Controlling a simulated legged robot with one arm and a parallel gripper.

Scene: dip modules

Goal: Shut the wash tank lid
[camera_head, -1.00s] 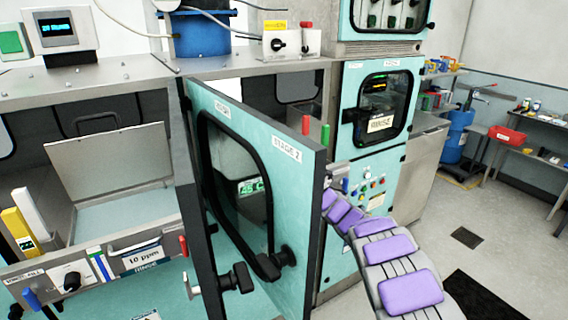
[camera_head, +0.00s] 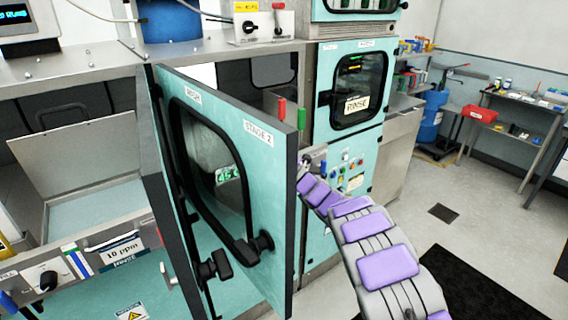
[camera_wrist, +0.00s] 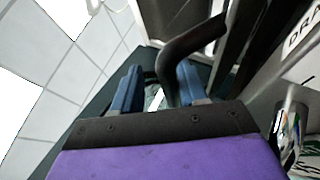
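A teal door (camera_head: 235,170) labelled WASH and STAGE 2 stands swung open in the head view, with a black-framed window and black latches. A grey lid (camera_head: 85,155) with a dark handle stands raised and tilted in the left bay; I cannot tell whether it is the wash tank lid. My arm reaches behind the open door, so my gripper is hidden there. In the wrist view, my gripper (camera_wrist: 158,88) has its two blue fingers apart. A dark bent handle bar (camera_wrist: 188,45) reaches between them, nearer the right finger. Contact is unclear.
The rinse cabinet (camera_head: 366,95) and its control panel (camera_head: 350,178) stand right of the door. Red and green posts rise by the door's top edge. The open floor (camera_head: 425,190) at right is clear, with a black mat (camera_head: 480,285) and shelves beyond.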

